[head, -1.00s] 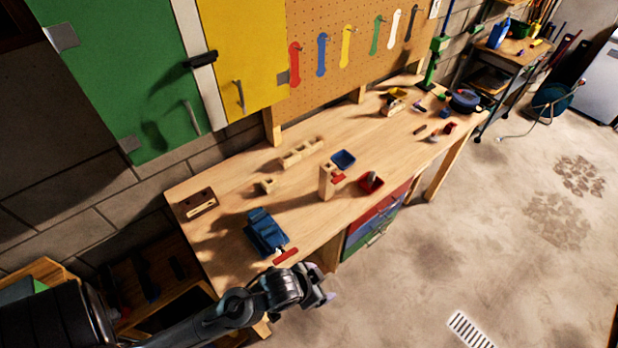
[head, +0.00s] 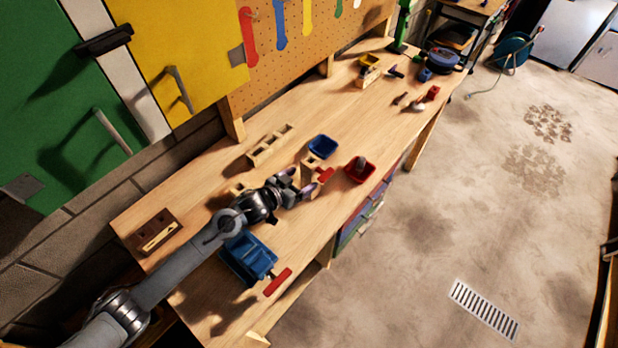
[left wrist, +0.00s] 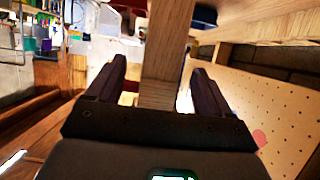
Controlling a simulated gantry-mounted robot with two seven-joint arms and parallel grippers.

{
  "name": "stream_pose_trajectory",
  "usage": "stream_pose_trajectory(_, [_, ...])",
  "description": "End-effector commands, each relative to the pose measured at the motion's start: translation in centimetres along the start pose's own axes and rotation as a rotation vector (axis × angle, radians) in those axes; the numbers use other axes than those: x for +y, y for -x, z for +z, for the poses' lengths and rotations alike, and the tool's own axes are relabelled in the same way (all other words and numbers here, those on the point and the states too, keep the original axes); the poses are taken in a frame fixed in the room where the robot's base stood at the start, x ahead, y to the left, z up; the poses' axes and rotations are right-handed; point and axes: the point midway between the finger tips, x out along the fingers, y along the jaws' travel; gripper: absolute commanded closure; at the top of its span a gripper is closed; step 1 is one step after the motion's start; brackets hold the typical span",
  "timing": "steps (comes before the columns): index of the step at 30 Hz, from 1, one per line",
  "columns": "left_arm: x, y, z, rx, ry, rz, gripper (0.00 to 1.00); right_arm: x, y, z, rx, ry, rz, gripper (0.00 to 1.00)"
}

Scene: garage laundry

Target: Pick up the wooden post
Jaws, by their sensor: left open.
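The wooden post (left wrist: 168,45) is a pale, square-sided piece of wood standing on the workbench (head: 215,205). In the head view the post (head: 314,174) is partly hidden behind my left gripper (head: 299,184), near a red piece (head: 324,175). In the left wrist view my left gripper (left wrist: 158,82) has its two dark fingers apart, one on each side of the post. The post lies between them, with a gap visible at the left finger. Contact at the right finger is hard to tell. My right gripper is not in view.
A blue bin (head: 322,146) and a red bin (head: 359,170) stand close by the post. A blue vise (head: 248,257) with a red handle sits below my left arm. A notched wooden block (head: 270,145) lies behind. The bench's left part has free room.

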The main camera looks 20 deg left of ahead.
Motion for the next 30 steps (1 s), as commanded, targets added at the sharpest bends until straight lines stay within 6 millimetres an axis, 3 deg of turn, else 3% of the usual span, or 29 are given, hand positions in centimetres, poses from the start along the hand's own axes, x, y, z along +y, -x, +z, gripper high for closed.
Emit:
stream_pose_trajectory(8, [0.0,-1.3,-0.1,-0.001,-0.002,0.000,0.19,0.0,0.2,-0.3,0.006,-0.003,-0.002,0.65])
stream_pose_trajectory(21, [-0.1,-5.6,0.0,0.000,-0.001,0.000,0.19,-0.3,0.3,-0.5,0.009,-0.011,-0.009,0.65])
stream_pose_trajectory(30, [-0.1,-5.9,0.1,-0.001,-0.002,0.000,0.19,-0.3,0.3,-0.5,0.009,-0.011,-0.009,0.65])
